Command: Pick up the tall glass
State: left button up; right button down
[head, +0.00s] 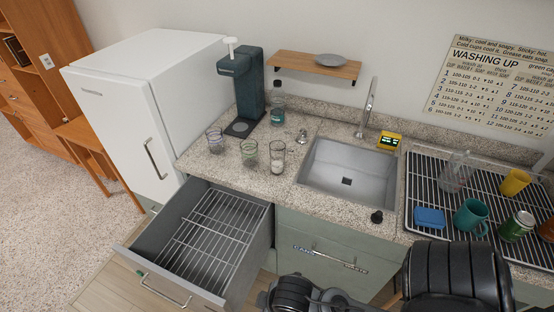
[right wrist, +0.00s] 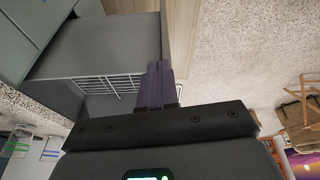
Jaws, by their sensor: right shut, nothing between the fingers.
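Several clear glasses stand upright on the speckled counter left of the sink in the head view. The front right one (head: 277,157) looks the tallest and narrowest of this group. Beside it are a glass with a greenish band (head: 249,153) and one further left (head: 215,141). A glass with teal contents or band (head: 278,112) stands behind. A larger clear vessel (head: 456,171) is on the drying rack. My right gripper (right wrist: 160,70) is shut and empty, close to the open drawer in the right wrist view. My left gripper is not in view.
An open drawer (head: 139,255) with a wire rack juts out below the counter. A dark dispenser (head: 240,85) stands behind the glasses and a sink (head: 345,177) lies right. The drying rack (head: 414,190) holds mugs, a can and a blue sponge.

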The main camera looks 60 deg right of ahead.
jog(key=c, duration=1.8)
grip_release()
jog(key=o, duration=1.6)
jog(key=shift+a, duration=0.1)
jog(key=shift+o, duration=0.2)
